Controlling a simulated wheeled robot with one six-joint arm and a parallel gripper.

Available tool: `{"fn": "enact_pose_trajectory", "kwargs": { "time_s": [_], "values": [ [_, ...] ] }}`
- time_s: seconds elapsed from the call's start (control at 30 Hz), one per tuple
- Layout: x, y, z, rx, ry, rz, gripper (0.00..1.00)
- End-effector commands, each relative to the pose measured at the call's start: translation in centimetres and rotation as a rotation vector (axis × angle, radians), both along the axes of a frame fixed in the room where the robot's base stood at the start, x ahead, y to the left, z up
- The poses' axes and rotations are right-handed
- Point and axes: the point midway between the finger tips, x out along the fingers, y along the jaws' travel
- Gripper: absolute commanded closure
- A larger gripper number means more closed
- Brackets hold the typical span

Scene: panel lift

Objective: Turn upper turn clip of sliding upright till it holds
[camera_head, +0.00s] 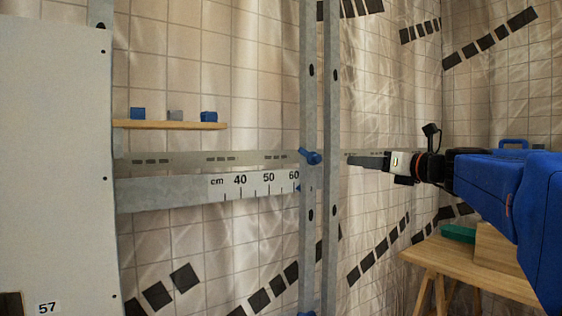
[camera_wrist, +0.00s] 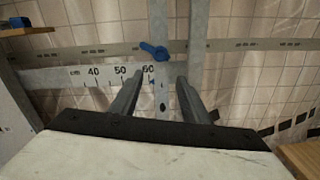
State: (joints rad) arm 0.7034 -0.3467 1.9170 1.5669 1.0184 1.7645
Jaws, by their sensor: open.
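The upper turn clip (camera_head: 311,156) is blue and sits on the sliding upright (camera_head: 309,110), a grey metal post, where it crosses the slotted rail. Its lever lies slantwise across the post. It also shows in the wrist view (camera_wrist: 155,51), beyond the fingertips. A small blue pointer on the upright sits just past the 60 mark of the scale. My gripper (camera_wrist: 160,78) is open and empty, its two fingers either side of the upright in the wrist view and apart from the clip. In the head view my gripper (camera_head: 352,160) is right of the posts.
A second grey post (camera_head: 331,110) stands just right of the upright. A pale panel (camera_head: 55,160) marked 57 is at the left. A wooden shelf (camera_head: 170,125) holds small blocks. A wooden table (camera_head: 470,274) stands lower right. A lower blue clip (camera_head: 305,314) is partly cut off.

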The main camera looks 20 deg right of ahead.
Motion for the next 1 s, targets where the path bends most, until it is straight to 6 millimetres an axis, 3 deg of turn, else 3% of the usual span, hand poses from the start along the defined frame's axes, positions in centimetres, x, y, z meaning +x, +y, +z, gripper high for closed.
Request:
{"fn": "enact_pose_trajectory", "kwargs": {
  "time_s": [0.37,1.0],
  "values": [
    [3.2,1.0,0.1,0.01,-0.001,0.002,0.57],
    [12.8,4.2,0.0,0.006,0.0,0.002,0.57]
  ]
}}
